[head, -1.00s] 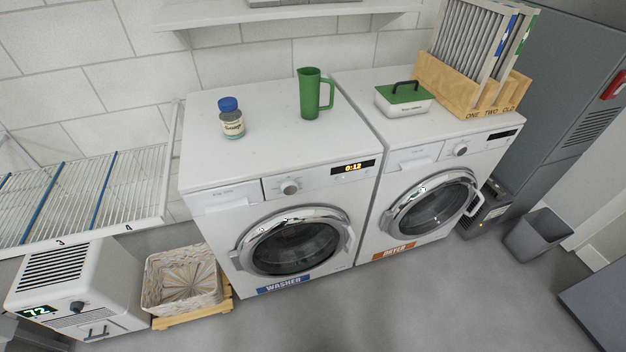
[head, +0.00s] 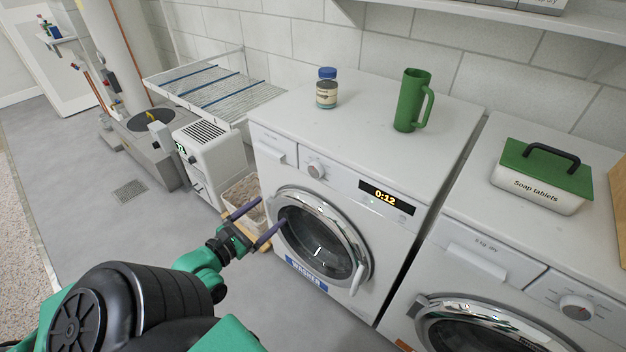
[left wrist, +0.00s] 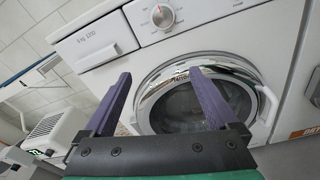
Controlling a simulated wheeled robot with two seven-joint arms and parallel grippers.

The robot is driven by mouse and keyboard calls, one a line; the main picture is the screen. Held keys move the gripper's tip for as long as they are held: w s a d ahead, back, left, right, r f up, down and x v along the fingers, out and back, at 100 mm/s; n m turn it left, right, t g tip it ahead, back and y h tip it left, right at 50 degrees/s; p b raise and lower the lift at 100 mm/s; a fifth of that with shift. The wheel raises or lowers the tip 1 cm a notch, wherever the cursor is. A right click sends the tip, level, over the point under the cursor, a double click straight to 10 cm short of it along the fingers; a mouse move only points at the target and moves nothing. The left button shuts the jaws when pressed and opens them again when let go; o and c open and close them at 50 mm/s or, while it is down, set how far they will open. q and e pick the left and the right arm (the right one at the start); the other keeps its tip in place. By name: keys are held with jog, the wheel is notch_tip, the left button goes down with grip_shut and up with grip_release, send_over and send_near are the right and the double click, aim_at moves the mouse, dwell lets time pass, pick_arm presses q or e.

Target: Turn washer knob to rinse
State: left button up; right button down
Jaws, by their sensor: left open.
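The white washer (head: 345,140) stands against the wall, with a blue WASHER label (head: 306,275) low on its front. Its round silver knob (head: 316,169) sits left of the 0:12 display (head: 387,197). The knob also shows at the top of the left wrist view (left wrist: 163,16). My left gripper (head: 256,222) is open and empty, in front of the washer's lower left, below the knob. In the left wrist view its two purple fingers (left wrist: 160,88) are spread wide before the round door (left wrist: 185,98), with the knob above and beyond them. My right gripper is not in view.
A blue-capped jar (head: 326,92) and a green jug (head: 411,100) stand on the washer. The dryer (head: 478,240) is at right, with a soap tablets box (head: 540,178) on top. A basket (head: 243,190) and a white dehumidifier-like unit (head: 212,160) are left. Open floor lies in front.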

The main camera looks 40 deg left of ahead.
aim_at(313, 171)
pick_arm(q)
jog(key=w+r+n, duration=0.1)
jog(key=w, duration=0.4)
jog(key=w+d+r+n+p, duration=0.1)
jog(key=w+r, duration=0.1)
jog(key=w, duration=0.2)
jog(key=w+r+t+p, duration=0.1)
jog(key=w, duration=0.4)
jog(key=shift+w+d+r+n+h, duration=0.15)
jog(key=shift+w+d+n+h, duration=0.15)
jog(key=shift+n+h, duration=0.1)
jog(key=shift+w, duration=0.55)
jog(key=c, duration=1.4)
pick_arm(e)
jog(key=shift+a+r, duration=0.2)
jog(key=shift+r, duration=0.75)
